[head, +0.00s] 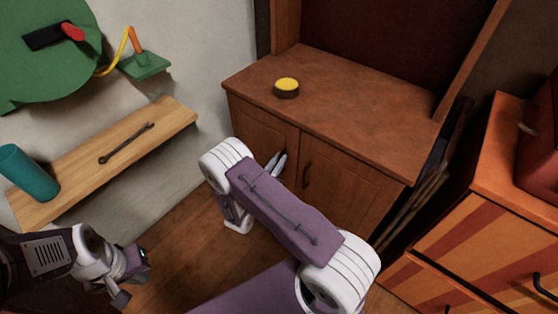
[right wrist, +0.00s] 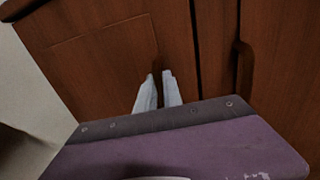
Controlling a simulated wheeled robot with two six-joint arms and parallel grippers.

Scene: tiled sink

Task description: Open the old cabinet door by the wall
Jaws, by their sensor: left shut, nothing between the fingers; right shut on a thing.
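The old wooden cabinet (head: 320,110) stands by the wall and has two lower doors. Its left door (head: 250,130), nearer the wall, looks about flush with the front; it also fills the left of the right wrist view (right wrist: 100,60). My right gripper (head: 276,162) is at this door's inner edge, shut on the door handle, which is mostly hidden; its fingers also show in the right wrist view (right wrist: 159,88). The right door (head: 340,185) is closed, with its curved handle (head: 306,175) free. My left gripper (head: 132,279) is shut and empty, low at the left.
A yellow-topped round tin (head: 286,87) sits on the cabinet top. A wooden shelf (head: 80,175) on the left wall holds a wrench (head: 126,143) and a teal cup (head: 27,172). An orange striped drawer unit (head: 480,250) stands at right. Some floor is clear before the cabinet.

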